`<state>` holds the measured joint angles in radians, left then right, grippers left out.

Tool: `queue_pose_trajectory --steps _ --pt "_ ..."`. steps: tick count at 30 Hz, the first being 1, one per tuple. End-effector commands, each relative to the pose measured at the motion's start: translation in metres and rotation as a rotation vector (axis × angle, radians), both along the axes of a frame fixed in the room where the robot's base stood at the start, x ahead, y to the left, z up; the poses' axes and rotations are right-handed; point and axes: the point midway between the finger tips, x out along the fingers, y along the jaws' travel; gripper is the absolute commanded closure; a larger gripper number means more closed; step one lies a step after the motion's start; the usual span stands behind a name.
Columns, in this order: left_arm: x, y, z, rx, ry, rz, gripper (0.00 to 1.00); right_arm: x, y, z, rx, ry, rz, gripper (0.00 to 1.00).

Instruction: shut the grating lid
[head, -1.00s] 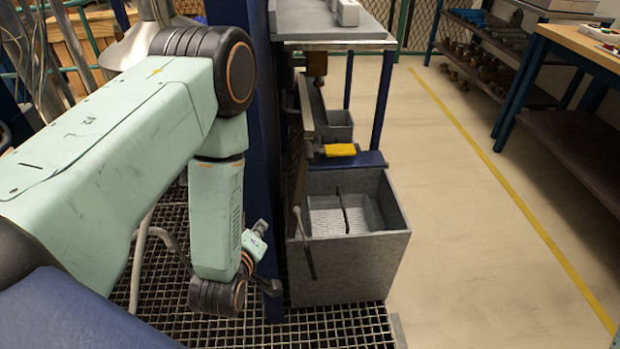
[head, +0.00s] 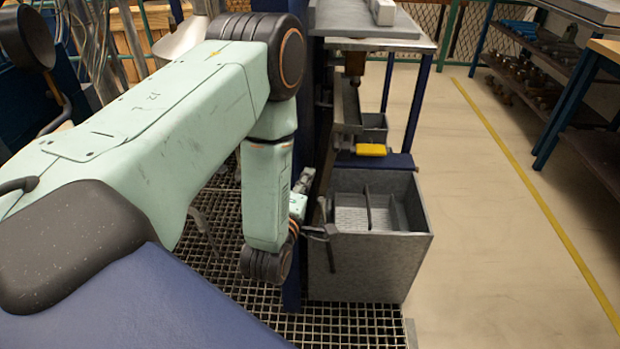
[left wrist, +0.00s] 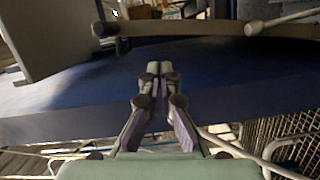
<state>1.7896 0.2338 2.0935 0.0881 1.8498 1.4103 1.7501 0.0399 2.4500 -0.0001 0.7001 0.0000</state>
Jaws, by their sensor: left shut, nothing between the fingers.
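The grey metal bin (head: 375,268) stands open on the right, its divided inside visible. A thin upright panel, seen nearly edge-on at the bin's left side, looks like the grating lid (head: 322,190); its mesh cannot be made out. My left gripper (head: 328,231) is shut and empty at the bin's near left corner, close to the lid's lower edge; contact cannot be told. In the left wrist view the shut fingertips (left wrist: 160,68) point at a brown bar (left wrist: 190,28), with a gap visible below it. My right gripper is not in view.
A blue post stands left of the bin, close to my left forearm. A yellow block (head: 371,150) sits on the blue ledge behind the bin, under a grey-topped bench (head: 385,44). Open grid flooring (head: 350,325) lies in front; clear floor (head: 480,220) lies right.

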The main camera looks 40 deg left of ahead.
Motion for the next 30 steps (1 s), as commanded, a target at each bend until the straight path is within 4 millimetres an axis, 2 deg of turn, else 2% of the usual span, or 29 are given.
queue_pose_trajectory --steps 6,12,18,30 --pt "0.039 0.01 -0.002 0.001 -0.005 -0.002 1.0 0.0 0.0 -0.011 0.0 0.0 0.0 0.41" --pt "0.063 0.015 -0.003 0.001 -0.001 -0.003 1.0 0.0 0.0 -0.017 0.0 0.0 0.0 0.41" --pt "0.072 0.017 -0.003 0.002 0.001 -0.004 1.0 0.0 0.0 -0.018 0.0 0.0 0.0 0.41" --pt "0.073 0.016 -0.003 0.006 0.004 -0.005 1.0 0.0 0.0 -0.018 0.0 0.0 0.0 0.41"
